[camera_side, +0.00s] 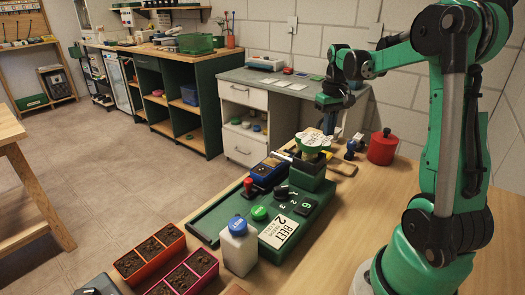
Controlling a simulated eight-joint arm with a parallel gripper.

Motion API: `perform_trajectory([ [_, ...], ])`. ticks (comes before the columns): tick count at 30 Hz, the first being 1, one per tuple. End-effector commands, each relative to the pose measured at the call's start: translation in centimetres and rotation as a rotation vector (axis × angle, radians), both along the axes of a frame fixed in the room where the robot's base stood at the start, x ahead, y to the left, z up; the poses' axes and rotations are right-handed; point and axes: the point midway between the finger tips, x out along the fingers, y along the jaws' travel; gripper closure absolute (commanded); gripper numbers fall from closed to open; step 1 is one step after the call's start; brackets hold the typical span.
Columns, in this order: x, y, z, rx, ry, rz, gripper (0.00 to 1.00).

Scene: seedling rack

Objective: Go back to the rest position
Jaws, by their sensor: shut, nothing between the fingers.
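My gripper (329,128) hangs pointing down from my green and black arm, near the middle of the view. It is shut with nothing in it. Its fingertips are small and dark in this view. They are above or behind a green pot-like thing with a pale, leafy top (313,141); I cannot tell the exact gap. That thing stands on a dark green block at the far end of a green board (205,222) on the wooden table.
Bare tabletop shows at right.

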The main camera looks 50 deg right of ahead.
Motion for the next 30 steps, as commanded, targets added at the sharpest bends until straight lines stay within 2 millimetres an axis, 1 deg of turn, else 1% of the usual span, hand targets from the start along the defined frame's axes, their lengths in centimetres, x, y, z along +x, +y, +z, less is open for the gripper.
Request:
perform_trajectory([
  [3, 0.0, 0.0, 0.5, 0.0, 0.0, 0.0, 1.0],
  [11, 0.0, 0.0, 0.5, -0.001, -0.001, 0.0, 1.0],
  [13, 0.2, 0.4, 0.6, -0.008, -0.007, 0.005, 1.0],
  [15, 0.6, 1.3, 1.0, -0.027, -0.028, 0.015, 1.0],
  [17, 1.2, 2.7, 1.5, -0.056, -0.063, 0.032, 1.0],
  [21, 2.5, 7.2, 2.8, -0.133, -0.189, 0.079, 1.0],
  [23, 2.9, 9.1, 3.1, -0.16, -0.248, 0.098, 1.0],
  [24, 3.1, 10.8, 3.2, -0.166, -0.276, 0.14, 1.0],
  [26, 3.1, 13.4, 3.3, -0.175, -0.324, 0.202, 1.0],
  [27, 2.9, 15.3, 3.3, -0.18, -0.36, 0.246, 1.0],
  [30, 2.2, 19.5, 2.9, -0.184, -0.452, 0.351, 1.0],
])
